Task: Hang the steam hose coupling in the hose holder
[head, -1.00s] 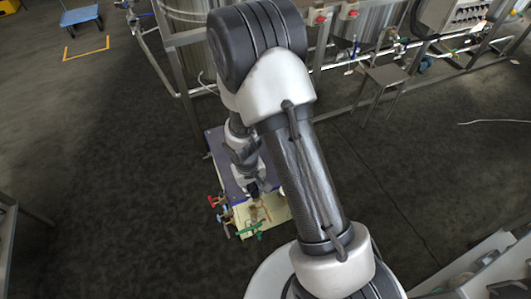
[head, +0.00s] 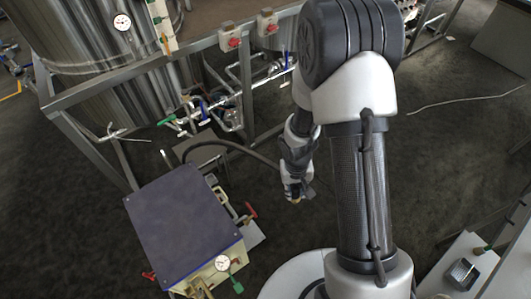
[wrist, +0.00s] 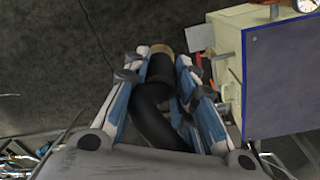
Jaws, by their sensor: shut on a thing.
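The steam hose coupling shows in the wrist view as a thick black hose end (wrist: 160,68) with a brass-coloured tip (wrist: 161,49). My gripper (wrist: 159,75) is shut on it, with blue-and-white fingers on both sides. In the head view my gripper (head: 296,190) hangs above the dark floor, right of the purple-topped cabinet; the coupling is hardly visible there. A dark hose (head: 235,147) runs in an arc from near the tank frame toward my gripper. I cannot make out the hose holder with certainty in either view.
The cabinet (head: 185,225) has a purple top, a gauge (head: 222,263) and red and green handles. Behind it stand a steel tank (head: 110,70) on a grey frame (head: 150,70) and pipes with valves (head: 205,108). A bench (head: 465,270) is at lower right. Open floor lies right of my arm.

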